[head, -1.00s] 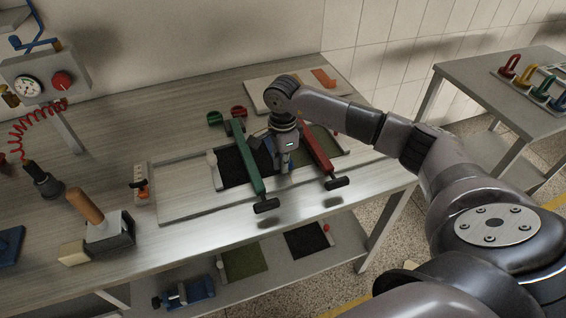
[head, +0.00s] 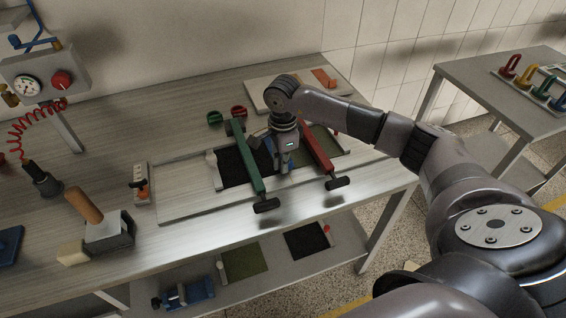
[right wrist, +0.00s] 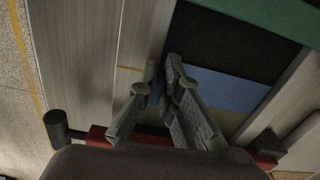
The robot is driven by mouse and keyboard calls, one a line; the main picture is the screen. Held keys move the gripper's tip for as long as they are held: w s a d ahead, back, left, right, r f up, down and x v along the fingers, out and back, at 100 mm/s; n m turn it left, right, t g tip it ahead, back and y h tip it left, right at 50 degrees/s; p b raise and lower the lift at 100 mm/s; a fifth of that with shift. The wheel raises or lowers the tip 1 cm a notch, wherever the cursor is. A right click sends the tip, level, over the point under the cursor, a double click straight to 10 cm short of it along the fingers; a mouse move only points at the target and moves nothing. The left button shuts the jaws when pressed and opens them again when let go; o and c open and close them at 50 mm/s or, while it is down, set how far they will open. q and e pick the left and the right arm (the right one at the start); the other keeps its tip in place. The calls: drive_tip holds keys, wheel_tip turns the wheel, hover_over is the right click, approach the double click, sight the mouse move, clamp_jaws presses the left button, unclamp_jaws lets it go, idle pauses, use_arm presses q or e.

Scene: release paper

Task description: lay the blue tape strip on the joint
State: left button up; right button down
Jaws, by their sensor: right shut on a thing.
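The blue tape strip (right wrist: 225,91) lies between a black sheet (right wrist: 225,45) and an olive sheet (right wrist: 222,122) in the right wrist view. In the head view the blue strip (head: 268,146) is partly hidden by my right gripper. The joint itself is covered by the strip or by the gripper. My right gripper (head: 285,171) points down between the green and red bars. In the right wrist view its fingers (right wrist: 166,80) are close together, shut on the near end of the strip. My left gripper is not in view.
A green bar (head: 249,160) and a red bar (head: 316,150) with black handles cross the sheets on either side of my gripper. A wood-handled tool (head: 87,207) stands at left. A side table (head: 482,78) stands at right.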

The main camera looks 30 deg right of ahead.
drive_tip(key=c, duration=1.7)
unclamp_jaws()
